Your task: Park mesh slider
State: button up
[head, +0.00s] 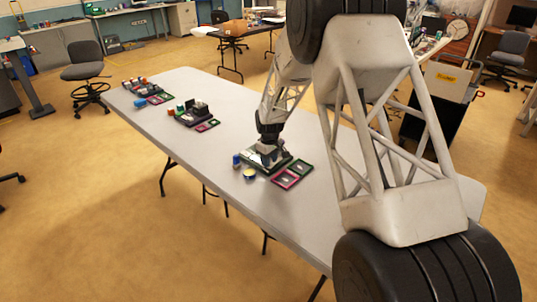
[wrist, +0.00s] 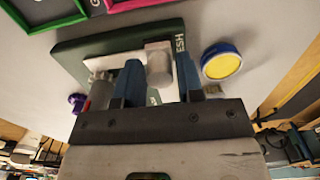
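The dark green mesh board (wrist: 75,58), with "ESH" lettering showing at its right end, carries a pale plate and a white-grey block-like knob (wrist: 158,62), which looks like the slider. My gripper (wrist: 159,75) is down at the board, its two blue fingers on either side of the knob. The far ends of the slider's travel are partly hidden.
A yellow-and-blue round tub (wrist: 221,62) sits close right of the board in the wrist view. A pink frame (head: 286,180) and a green frame lie beside the board. A blue item (head: 236,160) stands near it. More kits (head: 190,116) occupy the table's far end.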

jog(key=shift+r, duration=0.15)
jog(key=shift+r, duration=2.8)
jog(key=shift+s+d+r, duration=0.1)
jog(key=shift+r, duration=0.1)
jog(key=s+d+r+m+t, duration=0.15)
jog(key=s+d+r, duration=0.25)
jog(key=s+r, duration=0.7)
jog(key=s+d+r+m, duration=0.3)
jog(key=s+d+r, duration=0.2)
jog(key=s+r, duration=0.7)
jog(key=s+d+m, duration=0.2)
jog(key=s, duration=1.3)
jog(key=s+d+m+t, duration=0.1)
jog(key=s+d+m, duration=0.1)
jog(key=s, duration=1.4)
jog(key=shift+s+d+m, duration=0.2)
jog(key=shift+d+m, duration=0.15)
